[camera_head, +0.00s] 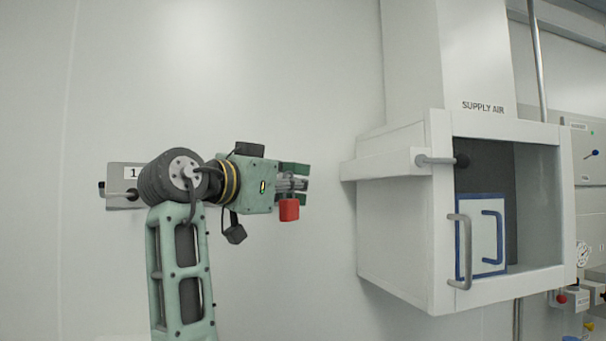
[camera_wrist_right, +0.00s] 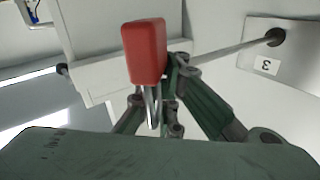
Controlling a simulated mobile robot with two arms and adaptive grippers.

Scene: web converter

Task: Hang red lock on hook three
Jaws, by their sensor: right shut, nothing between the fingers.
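The red lock (camera_head: 289,210) hangs body-down at the fingers of my right gripper (camera_head: 292,184) in the head view. In the right wrist view the red lock (camera_wrist_right: 145,50) has its metal shackle pointing toward the fingers. My right gripper (camera_wrist_right: 155,112) is shut, with the shackle close against the fingertips. Hook three is a thin rod (camera_wrist_right: 230,47) coming from a plate labelled 3 (camera_wrist_right: 267,65); its near end is hidden behind the fingers. I cannot tell whether the shackle is around the rod. My left gripper is not in view.
A plate labelled 1 (camera_head: 120,200) with a hook is on the wall at left, partly behind my right arm. A white supply air cabinet (camera_head: 392,240) with protruding handles stands right of the gripper. The wall above and below the gripper is clear.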

